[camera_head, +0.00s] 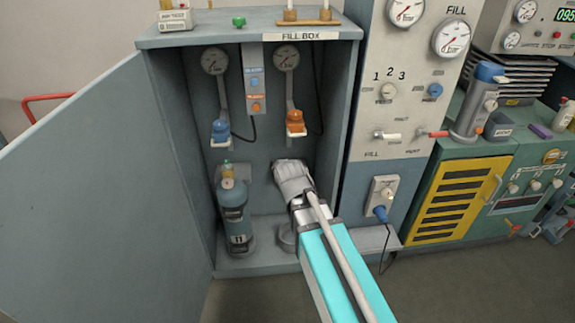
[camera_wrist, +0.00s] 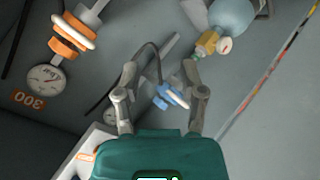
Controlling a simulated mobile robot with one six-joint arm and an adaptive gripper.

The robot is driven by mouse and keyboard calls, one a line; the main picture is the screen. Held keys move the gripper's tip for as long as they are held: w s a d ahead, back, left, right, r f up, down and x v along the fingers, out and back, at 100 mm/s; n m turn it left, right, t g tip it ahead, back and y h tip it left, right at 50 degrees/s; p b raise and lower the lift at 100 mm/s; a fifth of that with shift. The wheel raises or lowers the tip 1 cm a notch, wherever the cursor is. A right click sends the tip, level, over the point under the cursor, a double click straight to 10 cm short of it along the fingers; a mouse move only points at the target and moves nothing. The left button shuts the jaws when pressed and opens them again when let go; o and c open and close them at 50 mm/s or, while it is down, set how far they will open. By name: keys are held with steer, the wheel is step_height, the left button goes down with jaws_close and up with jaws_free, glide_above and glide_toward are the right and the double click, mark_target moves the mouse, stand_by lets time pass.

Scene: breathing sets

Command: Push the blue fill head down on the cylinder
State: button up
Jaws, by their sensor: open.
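The blue fill head (camera_head: 220,130) hangs from its hose under the left gauge, above and apart from the cylinder. It also shows in the wrist view (camera_wrist: 171,95), between my fingers in the picture, but not gripped. The teal cylinder (camera_head: 236,215) stands upright at the left of the box floor. Its yellow valve (camera_head: 228,172) has a green top; the wrist view shows the valve (camera_wrist: 207,43) at the upper right. My gripper (camera_head: 287,168) is open and empty, right of the cylinder and below the orange fill head (camera_head: 295,122). Its distance from the blue head is unclear.
The fill box (camera_head: 183,110) has its door (camera_head: 85,190) swung open at the left. Two gauges and a button strip (camera_head: 254,80) are on its back wall. The control panel (camera_head: 362,110) stands right of the box. My arm crosses the box's right front.

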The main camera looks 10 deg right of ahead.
steer(key=shift+s+d+r+m+g+p, duration=0.25)
steer(key=shift+s+d+m+g+p, duration=0.25)
steer(key=shift+s+d+m+p, duration=0.15)
steer(key=shift+d+f, duration=0.1)
steer(key=shift+d, duration=0.05)
steer(key=s+d+f+m+g, duration=0.2)
steer(key=s+m+g, duration=0.1)
steer(key=s, duration=0.3)
steer(key=s+d+f+m+g, duration=0.2)
steer(key=s+d+m+g, duration=0.1)
steer(key=s, duration=0.2)
steer(key=s+d+f+m+g, duration=0.2)
steer(key=s+d+m+g, duration=0.1)
steer(key=s, duration=0.3)
steer(key=shift+s+d+f+m+g, duration=0.2)
steer(key=shift+s+m+g, duration=0.15)
steer(key=shift+g, duration=0.15)
steer(key=shift+w+a, duration=0.1)
